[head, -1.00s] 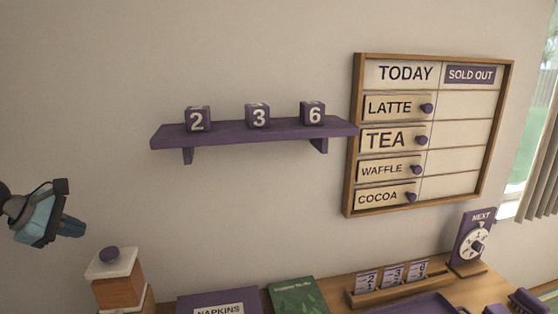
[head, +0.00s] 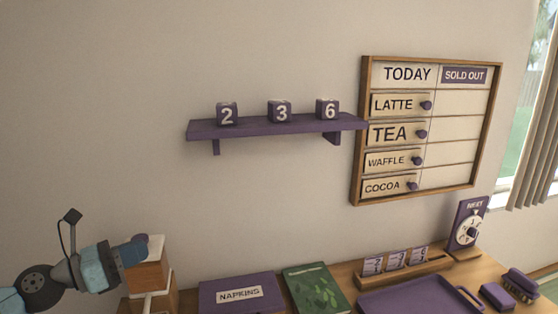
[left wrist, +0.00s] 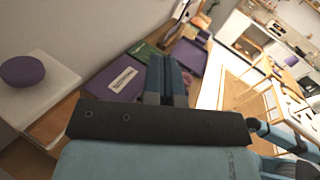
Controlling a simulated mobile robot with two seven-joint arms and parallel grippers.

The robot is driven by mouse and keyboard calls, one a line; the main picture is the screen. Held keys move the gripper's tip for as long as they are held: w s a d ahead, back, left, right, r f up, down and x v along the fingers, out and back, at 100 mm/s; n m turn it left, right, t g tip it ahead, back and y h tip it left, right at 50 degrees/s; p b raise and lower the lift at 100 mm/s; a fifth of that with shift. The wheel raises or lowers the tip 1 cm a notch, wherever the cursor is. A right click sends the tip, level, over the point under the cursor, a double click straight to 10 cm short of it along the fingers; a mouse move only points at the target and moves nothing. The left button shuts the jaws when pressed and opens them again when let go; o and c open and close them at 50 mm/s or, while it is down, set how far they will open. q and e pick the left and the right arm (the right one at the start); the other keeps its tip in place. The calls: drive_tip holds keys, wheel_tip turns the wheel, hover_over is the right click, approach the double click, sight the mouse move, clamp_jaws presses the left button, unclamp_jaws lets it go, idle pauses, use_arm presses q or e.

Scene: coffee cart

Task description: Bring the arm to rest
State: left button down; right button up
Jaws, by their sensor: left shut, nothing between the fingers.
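My left gripper (head: 138,249) comes in from the lower left in the head view. It is shut and empty, in front of the wooden box with a white lid and purple knob. In the left wrist view the closed fingers (left wrist: 165,80) point away over the counter, with the box's purple knob (left wrist: 22,71) and white lid (left wrist: 45,88) to their left. I cannot tell whether the gripper touches the box. My right gripper is not in view.
A purple shelf (head: 275,127) holds blocks 2, 3 and 6. A menu board (head: 470,135) hangs to its right. On the counter are a napkins box (head: 238,294), a green book (head: 316,288), a card rack (head: 405,268), a purple tray (head: 420,298) and a dial sign (head: 468,228).

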use_arm(q)
drive_tip(key=s+f+n+t+y, duration=0.1)
drive_tip(key=s+f+n+y, duration=0.3)
drive_tip(key=n, duration=0.6)
drive_tip(key=s+a+f+n+t+y, duration=0.15)
drive_tip(key=f+n+y, duration=0.4)
drive_tip(key=n, duration=0.55)
drive_tip(key=s+f+n+y, duration=0.4)
drive_tip(key=f+n+y, duration=0.15)
drive_tip(key=n, duration=0.45)
drive_tip(key=s+d+f+n+g+h, duration=0.1)
drive_tip(key=s+d+f+n+g, duration=0.2)
drive_tip(key=s, duration=0.4)
drive_tip(key=s+d+f+n+g, duration=0.1)
drive_tip(key=s+f+n+g, duration=0.3)
drive_tip(key=s+g, duration=0.15)
drive_tip(key=s+d+f+n+g+h, duration=0.1)
drive_tip(key=s+d+f+n+g, duration=0.2)
drive_tip(key=s, duration=0.4)
drive_tip(key=w+d+f+t+h+p, duration=0.2)
drive_tip(key=w+d+f+t+p, duration=0.3)
drive_tip(key=w+f+t+p, duration=0.1)
drive_tip(key=shift+d+f+m+t+h+p, duration=0.3)
drive_tip(key=shift+f+m+t+h+p, duration=0.1)
drive_tip(key=shift+t+p, duration=0.45)
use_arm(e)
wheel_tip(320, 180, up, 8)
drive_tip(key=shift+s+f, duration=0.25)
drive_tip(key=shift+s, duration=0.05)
